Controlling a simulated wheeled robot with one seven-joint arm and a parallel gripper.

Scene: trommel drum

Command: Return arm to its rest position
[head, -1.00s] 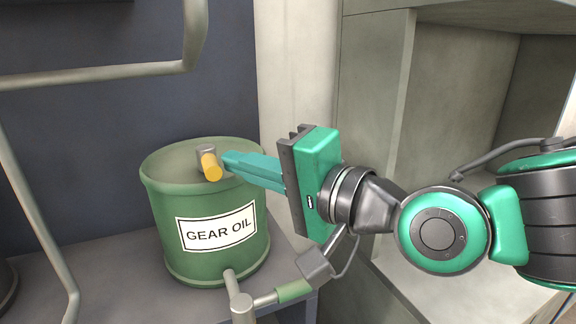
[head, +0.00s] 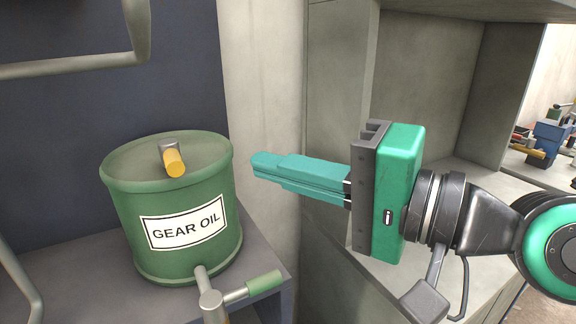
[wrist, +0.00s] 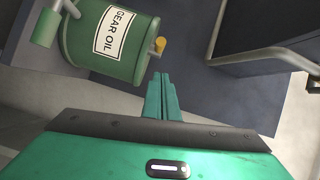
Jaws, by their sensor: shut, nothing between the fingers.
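My gripper (head: 268,165) is in the middle of the head view, its teal fingers together and empty, pointing left. It is to the right of the green gear oil drum (head: 190,262) and apart from it. The fingers also show in the wrist view (wrist: 161,90), just below the drum (wrist: 75,40) in that picture. A yellow-handled fitting (head: 174,162) sits on the drum's lid. My arm reaches in from the right edge of the head view.
The drum stands on a grey ledge (head: 70,275). A pipe with a green-handled tap (head: 262,283) stands in front of it. A pale open shelf unit (head: 340,110) is behind my gripper. Grey pipes (head: 75,66) run along the dark wall. Small items lie far right.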

